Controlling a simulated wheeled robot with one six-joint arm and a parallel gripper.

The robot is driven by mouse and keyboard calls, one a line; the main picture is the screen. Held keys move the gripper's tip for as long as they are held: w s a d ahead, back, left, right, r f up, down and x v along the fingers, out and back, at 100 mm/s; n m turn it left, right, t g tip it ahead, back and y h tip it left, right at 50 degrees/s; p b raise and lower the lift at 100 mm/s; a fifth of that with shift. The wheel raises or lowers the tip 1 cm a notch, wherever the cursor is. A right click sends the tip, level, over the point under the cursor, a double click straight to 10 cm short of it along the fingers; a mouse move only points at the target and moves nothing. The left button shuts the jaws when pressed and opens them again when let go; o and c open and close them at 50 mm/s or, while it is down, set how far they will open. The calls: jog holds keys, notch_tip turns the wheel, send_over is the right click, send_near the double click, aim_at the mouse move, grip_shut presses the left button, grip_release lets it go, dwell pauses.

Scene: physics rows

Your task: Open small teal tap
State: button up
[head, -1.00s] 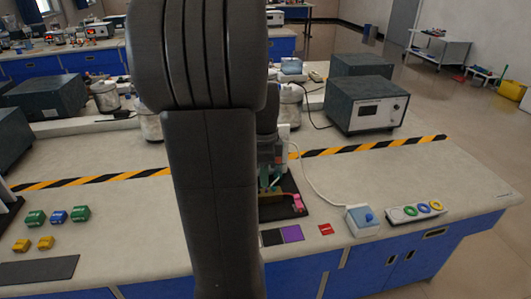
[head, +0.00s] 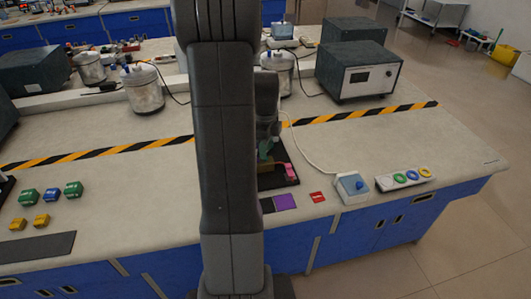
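A small teal part (head: 265,150), which looks like the tap, shows just right of my arm on a dark mat (head: 286,160). A brass-coloured piece (head: 266,167) is below it and a pink piece (head: 290,172) is to its right. My arm hides what lies to the left. My gripper (head: 267,138) points down right above the teal part, very close to it. I cannot tell whether they touch. The fingers are too small and dark to tell whether they are open or shut.
A purple square (head: 285,202), a red tile (head: 318,197), a box with a blue knob (head: 352,188) and a strip with coloured rings (head: 405,179) lie along the front edge. A white cable (head: 312,160) runs behind the box. A grey instrument (head: 358,75) stands behind the striped tape.

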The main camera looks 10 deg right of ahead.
jog(key=shift+f, duration=1.35)
grip_shut()
jog(key=shift+n, duration=0.4)
jog(key=shift+r+n, duration=0.1)
jog(key=shift+n, duration=2.7)
grip_release()
